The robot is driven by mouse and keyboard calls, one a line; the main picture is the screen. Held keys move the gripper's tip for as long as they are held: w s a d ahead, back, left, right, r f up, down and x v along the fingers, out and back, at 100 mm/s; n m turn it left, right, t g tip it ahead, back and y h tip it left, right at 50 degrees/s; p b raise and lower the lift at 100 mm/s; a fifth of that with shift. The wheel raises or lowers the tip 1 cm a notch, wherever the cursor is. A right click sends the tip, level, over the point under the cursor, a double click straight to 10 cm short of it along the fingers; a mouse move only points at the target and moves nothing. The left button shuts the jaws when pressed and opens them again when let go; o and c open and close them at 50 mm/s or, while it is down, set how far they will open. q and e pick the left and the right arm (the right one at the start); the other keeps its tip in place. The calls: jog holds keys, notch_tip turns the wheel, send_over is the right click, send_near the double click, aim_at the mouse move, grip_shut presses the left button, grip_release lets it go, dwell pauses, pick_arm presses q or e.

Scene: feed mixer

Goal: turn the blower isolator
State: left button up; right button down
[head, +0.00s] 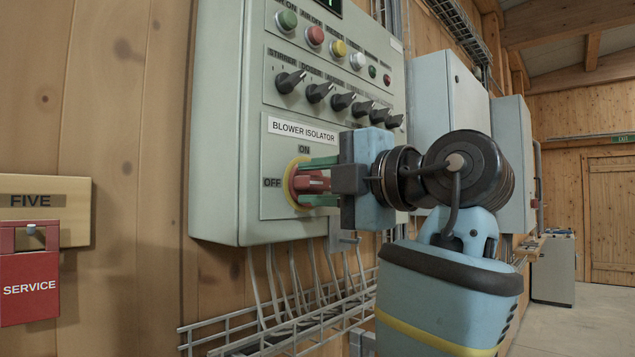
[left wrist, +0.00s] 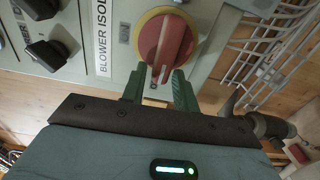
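The blower isolator is a red rotary handle (head: 312,184) on a yellow round plate, low on the grey control panel. ON is printed above it and OFF to its left. The handle lies horizontal, in line with OFF. In the left wrist view the red handle (left wrist: 166,50) shows on its yellow disc. My left gripper (head: 318,181) faces the panel with its green fingers above and below the handle. The fingers (left wrist: 160,82) also straddle it in the left wrist view, with small gaps showing, so the gripper looks open. My right gripper is not in view.
Black selector knobs (head: 342,101) and coloured push buttons (head: 315,36) sit above the isolator on the panel. A wire cable tray (head: 290,335) runs below. A red SERVICE box (head: 29,288) hangs at left. Grey cabinets (head: 450,95) stand to the right.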

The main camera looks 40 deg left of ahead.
pick_arm(q)
jog(key=shift+o, duration=0.8)
jog(key=d, duration=0.7)
jog(key=shift+s+d+p, duration=0.3)
jog(key=shift+d+p, duration=0.1)
jog(key=shift+p, duration=0.05)
